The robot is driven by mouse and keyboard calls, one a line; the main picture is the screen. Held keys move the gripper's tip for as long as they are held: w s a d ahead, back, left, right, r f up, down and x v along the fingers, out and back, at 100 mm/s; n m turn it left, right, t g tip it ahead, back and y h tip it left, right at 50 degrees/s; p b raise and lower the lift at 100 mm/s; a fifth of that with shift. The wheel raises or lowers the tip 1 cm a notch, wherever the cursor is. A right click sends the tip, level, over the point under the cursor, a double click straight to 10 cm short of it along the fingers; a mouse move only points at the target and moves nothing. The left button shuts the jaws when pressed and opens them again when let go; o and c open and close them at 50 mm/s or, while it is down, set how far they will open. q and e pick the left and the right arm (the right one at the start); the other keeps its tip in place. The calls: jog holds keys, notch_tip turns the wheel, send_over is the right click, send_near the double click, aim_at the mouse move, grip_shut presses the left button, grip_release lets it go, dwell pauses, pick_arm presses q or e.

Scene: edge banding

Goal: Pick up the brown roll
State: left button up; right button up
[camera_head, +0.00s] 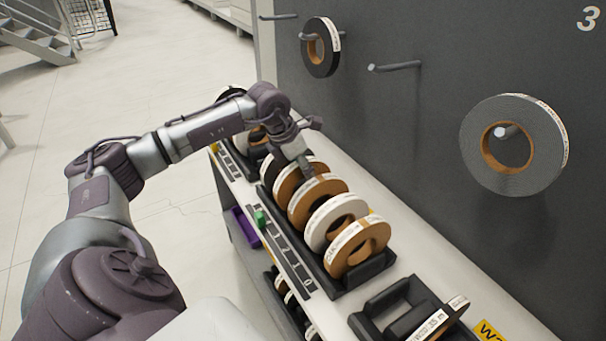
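Several edge-banding rolls stand upright in a black rack on the white shelf. Brown rolls are among them: one at the front (342,262), one in the middle (328,187) and one farther back (283,187). A white roll (318,228) stands between the front and middle brown rolls. My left gripper (306,168) reaches down from the left, at the top edges of the middle and back brown rolls. Its fingertips are small and partly hidden, so I cannot tell whether it touches or holds a roll. My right gripper is not in view.
A grey wall panel carries pegs, with a black roll (321,48) and a large grey roll (514,110) hanging on it. Another black rack (385,302) holds a white roll at the front right. A purple bin (246,228) sits below the shelf edge. Open floor lies left.

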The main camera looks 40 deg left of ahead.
pick_arm(q)
grip_shut()
dwell(0.3)
